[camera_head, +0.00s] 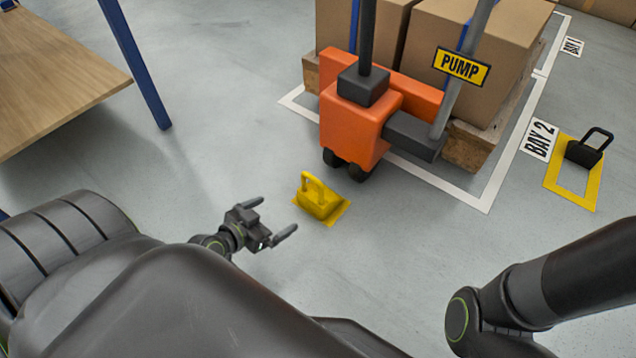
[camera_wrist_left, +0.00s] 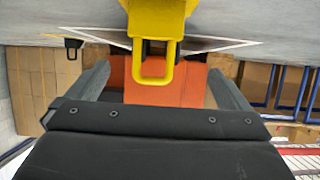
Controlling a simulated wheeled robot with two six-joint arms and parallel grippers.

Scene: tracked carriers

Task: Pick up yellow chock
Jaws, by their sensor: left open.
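The yellow chock (camera_head: 318,200), with a looped handle on top, sits on a yellow floor patch in front of the orange pallet truck. My left gripper (camera_head: 272,217) is open and empty. It is a little left of the chock and apart from it, with its fingers pointing toward it. In the left wrist view the chock (camera_wrist_left: 157,22) is at the top centre, and its handle hangs down in the picture between the lines of the two open fingers (camera_wrist_left: 159,70). My right arm comes in at the lower right; its gripper is out of view.
A wooden table (camera_head: 58,70) is at left. Floor around the gripper is clear.

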